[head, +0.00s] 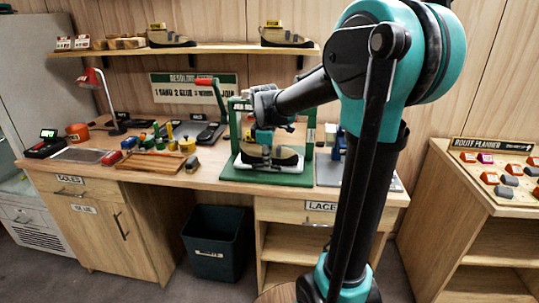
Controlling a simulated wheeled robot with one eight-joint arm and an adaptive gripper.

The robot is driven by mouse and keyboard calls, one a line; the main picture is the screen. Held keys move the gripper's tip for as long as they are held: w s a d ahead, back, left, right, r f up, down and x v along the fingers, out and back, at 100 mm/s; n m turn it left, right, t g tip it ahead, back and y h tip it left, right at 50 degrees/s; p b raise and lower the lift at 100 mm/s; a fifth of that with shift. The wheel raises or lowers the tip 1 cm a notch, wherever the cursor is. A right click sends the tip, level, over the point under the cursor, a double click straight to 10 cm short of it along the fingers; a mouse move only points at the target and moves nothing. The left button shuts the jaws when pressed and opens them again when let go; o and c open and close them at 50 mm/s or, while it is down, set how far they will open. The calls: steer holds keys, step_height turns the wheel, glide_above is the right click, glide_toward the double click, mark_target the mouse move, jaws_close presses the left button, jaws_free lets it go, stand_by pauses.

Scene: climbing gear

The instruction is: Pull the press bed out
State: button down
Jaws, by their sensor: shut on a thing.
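The press is a green upright frame (310,146) on the workbench, with a red-handled lever (206,82) at its upper left. A dark and tan climbing shoe with a pale sole (287,158) sits low between the uprights. The green press bed (262,180) is flat beneath it, near the bench's front edge. My gripper (267,153) points down in front of the press, at the shoe and bed. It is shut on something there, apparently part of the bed. The fingertips are small and dark, so the exact contact is hard to see.
Small tools and bottles (160,138) crowd the bench left of the press, beside a wooden tray (150,163). A red lamp (100,85) stands farther left. A grey plate (330,172) lies right of the press. A dark bin (217,243) stands on the floor below.

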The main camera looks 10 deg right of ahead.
steer(key=s, duration=0.1)
steer(key=s+a, duration=0.1)
steer(key=s, duration=0.2)
steer(key=shift+s+a, duration=0.25)
steer(key=c, duration=1.6)
jaws_free()
steer(key=shift+r, duration=0.1)
steer(key=r, duration=0.4)
steer(key=s+r, duration=0.1)
steer(key=r, duration=0.2)
steer(key=s+r, duration=0.1)
steer(key=r, duration=0.3)
steer(key=shift+s+a+r, duration=0.1)
steer(key=shift+a+r, duration=0.2)
steer(key=shift+a, duration=0.05)
